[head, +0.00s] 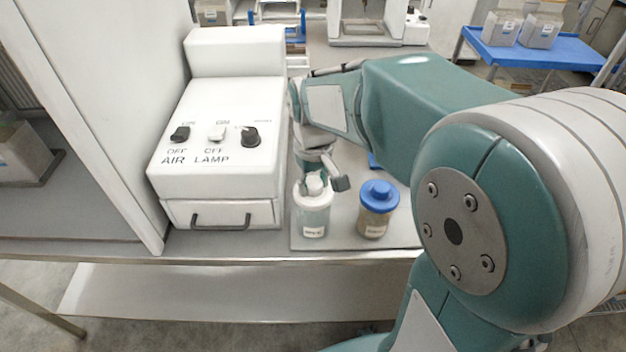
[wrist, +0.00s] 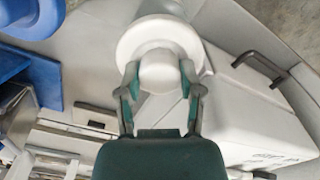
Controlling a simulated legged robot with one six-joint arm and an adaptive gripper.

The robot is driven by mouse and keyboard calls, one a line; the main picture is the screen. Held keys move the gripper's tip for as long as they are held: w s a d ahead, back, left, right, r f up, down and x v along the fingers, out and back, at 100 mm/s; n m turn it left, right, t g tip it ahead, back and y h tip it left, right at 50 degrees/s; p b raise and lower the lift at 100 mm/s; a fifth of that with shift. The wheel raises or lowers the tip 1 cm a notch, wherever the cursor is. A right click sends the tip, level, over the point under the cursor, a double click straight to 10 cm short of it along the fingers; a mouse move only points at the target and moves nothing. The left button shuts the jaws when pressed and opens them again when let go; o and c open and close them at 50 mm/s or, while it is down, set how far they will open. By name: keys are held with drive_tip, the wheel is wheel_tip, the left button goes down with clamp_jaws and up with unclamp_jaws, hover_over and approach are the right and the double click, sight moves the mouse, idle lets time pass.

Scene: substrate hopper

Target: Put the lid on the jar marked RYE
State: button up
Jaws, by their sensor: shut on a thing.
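A white lid (wrist: 158,36) with a round knob shows in the wrist view. My gripper (wrist: 158,72) is shut on the knob, with one finger on each side. In the head view, my gripper (head: 318,183) is over the left jar (head: 312,220), and the white lid (head: 312,188) is at the top of that jar. I cannot tell whether the lid rests fully on the rim. A second jar (head: 374,222) with brownish contents stands to the right under a blue lid (head: 379,192); that blue lid also shows in the wrist view (wrist: 32,15). Both jar labels are too small to read.
A white cabinet unit (head: 218,130) with AIR and LAMP switches and a drawer handle (head: 221,218) stands left of the jars. The bench's front edge is close in front of them.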

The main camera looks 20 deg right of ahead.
drive_tip(key=shift+f, duration=0.35)
idle(0.6)
drive_tip(key=o, duration=0.9)
wheel_tip(320, 180, up, 12)
idle(0.5)
